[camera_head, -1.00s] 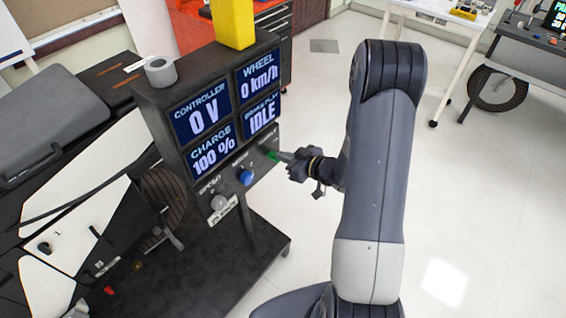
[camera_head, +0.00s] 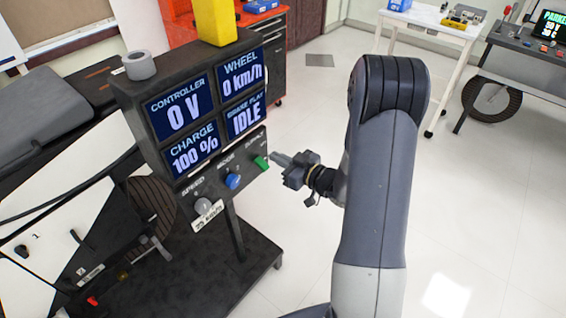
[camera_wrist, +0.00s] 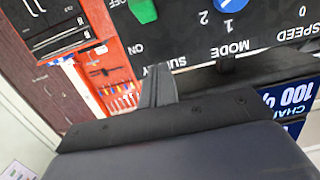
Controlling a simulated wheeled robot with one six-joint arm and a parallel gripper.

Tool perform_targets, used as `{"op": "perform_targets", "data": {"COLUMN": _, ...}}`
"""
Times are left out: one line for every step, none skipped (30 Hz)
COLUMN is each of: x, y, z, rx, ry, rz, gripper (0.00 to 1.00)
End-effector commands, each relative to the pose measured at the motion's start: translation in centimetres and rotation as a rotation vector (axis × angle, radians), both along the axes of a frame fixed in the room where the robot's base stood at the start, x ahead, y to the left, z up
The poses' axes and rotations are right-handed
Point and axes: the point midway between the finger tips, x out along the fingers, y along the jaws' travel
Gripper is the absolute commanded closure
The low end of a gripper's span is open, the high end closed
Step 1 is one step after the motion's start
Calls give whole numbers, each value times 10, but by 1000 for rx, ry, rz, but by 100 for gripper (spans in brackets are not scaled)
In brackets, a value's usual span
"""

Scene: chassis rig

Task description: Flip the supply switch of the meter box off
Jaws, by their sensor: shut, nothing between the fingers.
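The meter box (camera_head: 215,170) is a dark panel with four screens: controller 0 V, wheel 0 km/h, charge 100 %, and one reading IDLE. Its green supply switch (camera_head: 261,162) is at the right end of the control row. In the wrist view the green switch (camera_wrist: 143,10) is cut by the top edge, near an "ON" label. The switch's exact setting is hard to tell. My gripper (camera_head: 276,158) is shut and empty, just right of the switch and seemingly apart from it. Its fingers also show in the wrist view (camera_wrist: 158,84), below the switch.
A blue mode knob (camera_head: 233,181) and a grey speed knob (camera_head: 204,205) sit left of the switch. A grey roll (camera_head: 139,66) and a yellow block (camera_head: 217,22) stand on the box. Open floor lies right of my arm.

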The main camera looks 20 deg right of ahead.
Motion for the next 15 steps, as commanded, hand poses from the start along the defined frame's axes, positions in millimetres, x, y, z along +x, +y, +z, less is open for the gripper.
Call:
{"op": "perform_targets", "data": {"x": -7, "y": -8, "z": -6, "rx": 2, "ry": 6, "rz": -8, "gripper": 100}}
{"op": "perform_targets", "data": {"x": -11, "y": -11, "z": -7, "rx": 2, "ry": 5, "rz": -8, "gripper": 100}}
{"op": "perform_targets", "data": {"x": -16, "y": -14, "z": -8, "rx": 2, "ry": 5, "rz": -8, "gripper": 100}}
{"op": "perform_targets", "data": {"x": -19, "y": -16, "z": -9, "rx": 2, "ry": 6, "rz": -9, "gripper": 100}}
{"op": "perform_targets", "data": {"x": -23, "y": -19, "z": -10, "rx": 1, "ry": 6, "rz": -8, "gripper": 100}}
{"op": "perform_targets", "data": {"x": -27, "y": -23, "z": -11, "rx": 2, "ry": 5, "rz": -9, "gripper": 100}}
{"op": "perform_targets", "data": {"x": -31, "y": -25, "z": -12, "rx": 2, "ry": 5, "rz": -9, "gripper": 100}}
{"op": "perform_targets", "data": {"x": -35, "y": -28, "z": -13, "rx": 2, "ry": 6, "rz": -8, "gripper": 100}}
{"op": "perform_targets", "data": {"x": -41, "y": -32, "z": -15, "rx": 3, "ry": 6, "rz": -10, "gripper": 100}}
{"op": "perform_targets", "data": {"x": -44, "y": -35, "z": -16, "rx": 2, "ry": 6, "rz": -9, "gripper": 100}}
{"op": "perform_targets", "data": {"x": -48, "y": -38, "z": -16, "rx": 2, "ry": 5, "rz": -10, "gripper": 100}}
{"op": "perform_targets", "data": {"x": -54, "y": -41, "z": -18, "rx": 2, "ry": 5, "rz": -9, "gripper": 100}}
{"op": "perform_targets", "data": {"x": -57, "y": -44, "z": -19, "rx": 2, "ry": 5, "rz": -10, "gripper": 100}}
{"op": "perform_targets", "data": {"x": -61, "y": -46, "z": -19, "rx": 2, "ry": 5, "rz": -9, "gripper": 100}}
{"op": "perform_targets", "data": {"x": -64, "y": -49, "z": -20, "rx": 2, "ry": 5, "rz": -9, "gripper": 100}}
